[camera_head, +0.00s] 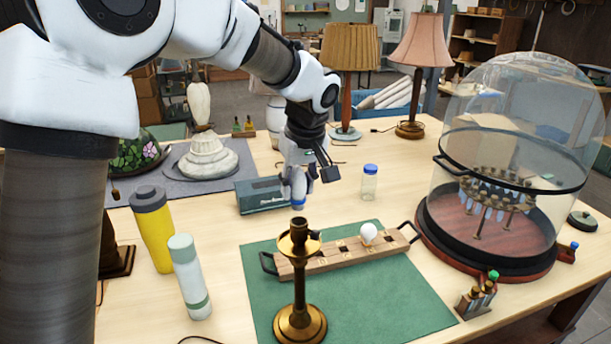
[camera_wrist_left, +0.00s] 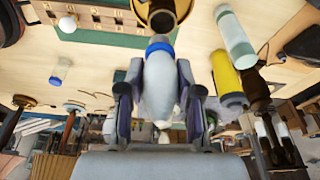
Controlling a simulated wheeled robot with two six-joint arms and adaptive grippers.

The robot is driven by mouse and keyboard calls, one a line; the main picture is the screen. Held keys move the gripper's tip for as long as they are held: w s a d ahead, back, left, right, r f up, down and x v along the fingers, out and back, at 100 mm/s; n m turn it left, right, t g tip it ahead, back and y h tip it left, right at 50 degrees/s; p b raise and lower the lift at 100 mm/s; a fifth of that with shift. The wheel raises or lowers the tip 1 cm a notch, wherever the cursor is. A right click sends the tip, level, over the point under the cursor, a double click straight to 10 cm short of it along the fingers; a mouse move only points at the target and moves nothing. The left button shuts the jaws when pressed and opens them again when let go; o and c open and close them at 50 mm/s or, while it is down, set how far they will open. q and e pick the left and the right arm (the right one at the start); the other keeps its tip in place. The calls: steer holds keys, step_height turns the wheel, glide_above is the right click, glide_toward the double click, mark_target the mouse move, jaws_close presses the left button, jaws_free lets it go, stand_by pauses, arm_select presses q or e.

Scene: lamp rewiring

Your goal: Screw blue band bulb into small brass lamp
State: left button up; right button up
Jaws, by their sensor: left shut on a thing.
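My left gripper (camera_head: 297,186) is shut on a bulb with a blue band (camera_head: 298,203), holding it base-down. In the left wrist view, the whitish bulb (camera_wrist_left: 160,88) sits between the two fingers, its blue band toward the lamp. The small brass lamp (camera_head: 300,322) stands upright at the front of the green mat, with its open socket at the top. The bulb's base is just above the socket, with a small gap in the head view. The socket (camera_wrist_left: 164,14) also shows at the top of the left wrist view. My right gripper is out of view.
A wooden tray (camera_head: 336,262) with a white round bulb (camera_head: 368,232) lies behind the lamp on the green mat (camera_head: 400,302). A yellow bottle (camera_head: 153,232) and a pale bottle (camera_head: 189,278) stand left. A glass dome (camera_head: 500,105) stands right. A small jar (camera_head: 369,183) stands behind.

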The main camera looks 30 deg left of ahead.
mark_target(299, 203)
arm_select(q)
steer(key=shift+w+f, duration=0.1)
steer(key=shift+f, duration=0.3)
steer(key=shift+s+d+f+b, duration=0.3)
steer(key=shift+s+d+b, duration=0.2)
steer(key=shift+b, duration=0.3)
steer(key=shift+s+d+f, duration=0.1)
steer(key=shift+s+f, duration=0.1)
steer(key=shift+f+b, duration=0.35)
steer(key=shift+b, duration=0.05)
steer(key=shift+w+a+f, duration=0.4)
steer(key=shift+w+f, duration=0.05)
steer(key=shift+f, duration=0.25)
steer(key=shift+s+d+r, duration=0.2)
steer(key=shift+s, duration=0.1)
steer(key=shift+w+a, duration=0.2)
steer(key=shift+w, duration=0.05)
steer(key=shift+s+d, duration=0.1)
